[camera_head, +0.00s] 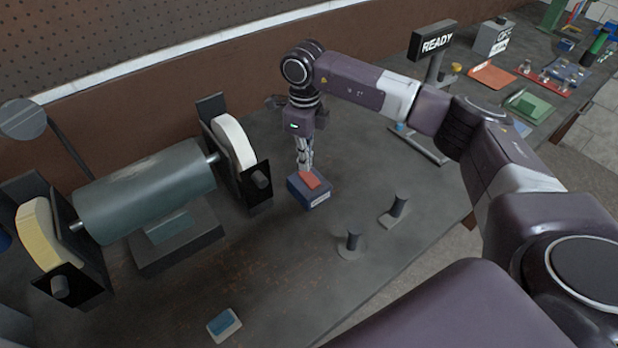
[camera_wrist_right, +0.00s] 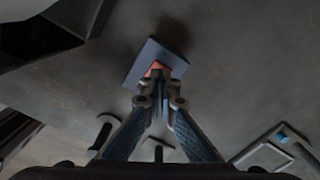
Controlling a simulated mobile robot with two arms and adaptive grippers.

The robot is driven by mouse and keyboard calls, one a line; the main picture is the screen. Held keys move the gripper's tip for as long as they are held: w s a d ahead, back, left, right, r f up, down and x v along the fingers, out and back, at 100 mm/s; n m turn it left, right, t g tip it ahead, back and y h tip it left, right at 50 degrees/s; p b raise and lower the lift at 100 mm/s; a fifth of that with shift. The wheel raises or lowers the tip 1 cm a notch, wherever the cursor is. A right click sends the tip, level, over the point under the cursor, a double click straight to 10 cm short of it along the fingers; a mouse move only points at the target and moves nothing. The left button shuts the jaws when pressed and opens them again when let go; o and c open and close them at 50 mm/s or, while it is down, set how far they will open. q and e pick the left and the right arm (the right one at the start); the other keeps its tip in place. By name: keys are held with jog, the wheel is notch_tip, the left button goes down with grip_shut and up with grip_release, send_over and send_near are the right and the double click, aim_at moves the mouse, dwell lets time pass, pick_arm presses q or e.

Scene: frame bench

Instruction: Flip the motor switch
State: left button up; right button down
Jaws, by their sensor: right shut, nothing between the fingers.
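The motor switch is a small blue box (camera_head: 296,190) with a red rocker (camera_head: 311,179) on top, on the bench right of the motor. My right gripper (camera_head: 305,170) points straight down at it, shut and empty, with its fingertips at the red rocker. In the right wrist view the shut fingertips (camera_wrist_right: 158,80) overlap the red part (camera_wrist_right: 155,67) of the box (camera_wrist_right: 140,68). Whether they press on it or hover just above, I cannot tell. The fingers hide part of the rocker. The large grey-green motor (camera_head: 150,188) sits on the left between two wheels. My left gripper is not in view.
A white wheel (camera_head: 233,143) on a black bracket stands close left of the switch. Two short dark posts (camera_head: 352,242) stand to its lower right. A READY sign (camera_head: 436,41) stands at the back. A blue pad (camera_head: 221,322) lies near the front. The bench between is clear.

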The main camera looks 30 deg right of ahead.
aim_at(306, 173)
jog(key=shift+f+b, duration=0.9)
jog(key=shift+f, duration=0.35)
dwell(0.3)
jog(key=shift+r, duration=0.1)
jog(key=shift+r+p, duration=2)
jog(key=shift+r, duration=1.5)
jog(key=shift+f, duration=0.1)
